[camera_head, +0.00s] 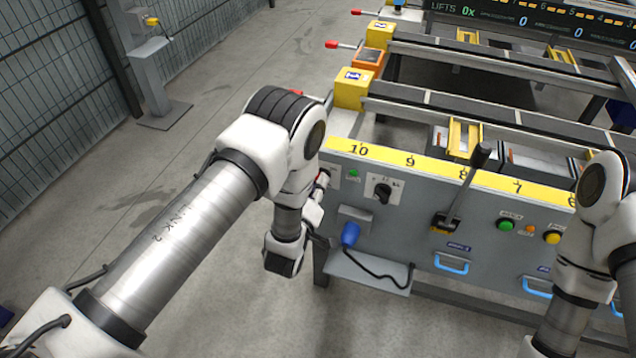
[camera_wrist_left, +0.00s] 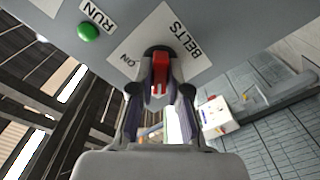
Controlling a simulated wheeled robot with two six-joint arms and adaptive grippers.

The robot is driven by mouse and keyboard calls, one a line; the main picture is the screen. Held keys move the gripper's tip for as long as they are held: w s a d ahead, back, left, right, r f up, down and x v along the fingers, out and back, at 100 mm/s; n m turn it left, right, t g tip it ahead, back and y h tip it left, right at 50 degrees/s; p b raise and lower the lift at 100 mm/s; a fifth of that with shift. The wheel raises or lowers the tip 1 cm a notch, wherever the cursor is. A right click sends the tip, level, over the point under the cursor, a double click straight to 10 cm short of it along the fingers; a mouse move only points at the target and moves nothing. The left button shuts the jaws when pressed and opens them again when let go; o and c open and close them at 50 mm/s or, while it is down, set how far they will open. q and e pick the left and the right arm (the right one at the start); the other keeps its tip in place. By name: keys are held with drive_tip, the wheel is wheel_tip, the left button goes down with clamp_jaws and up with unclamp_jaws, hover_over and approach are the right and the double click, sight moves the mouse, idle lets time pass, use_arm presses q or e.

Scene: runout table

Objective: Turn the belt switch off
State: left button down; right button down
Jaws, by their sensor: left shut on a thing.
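The belt switch, with a red handle (camera_wrist_left: 160,66) on a dark round base, sits on a white plate (camera_wrist_left: 190,42) marked BELTS and ON in the left wrist view. My left gripper (camera_wrist_left: 160,92) has its fingers on both sides of the handle and is shut on it. The handle points toward the gripper; I cannot tell which setting it is turned to. In the head view my left gripper (camera_head: 319,188) is at the left end of the grey panel, and the arm and gripper mostly hide the switch. My right gripper is out of view.
A green RUN button (camera_wrist_left: 88,32) is beside the switch plate. A black rotary knob (camera_head: 383,191), a blue plug (camera_head: 350,234) with a cable, and a black lever (camera_head: 466,185) are further right on the panel. Open floor (camera_head: 200,300) lies to the left.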

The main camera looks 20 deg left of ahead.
use_arm(q)
drive_tip(key=shift+s+f, duration=0.1)
drive_tip(key=shift+f, duration=0.1)
drive_tip(key=c, duration=1.1)
unclamp_jaws()
drive_tip(key=shift+c, duration=0.2)
drive_tip(key=shift+r, duration=0.1)
drive_tip(key=s, duration=0.7)
drive_tip(key=shift+s, duration=0.2)
drive_tip(key=shift+a, duration=0.1)
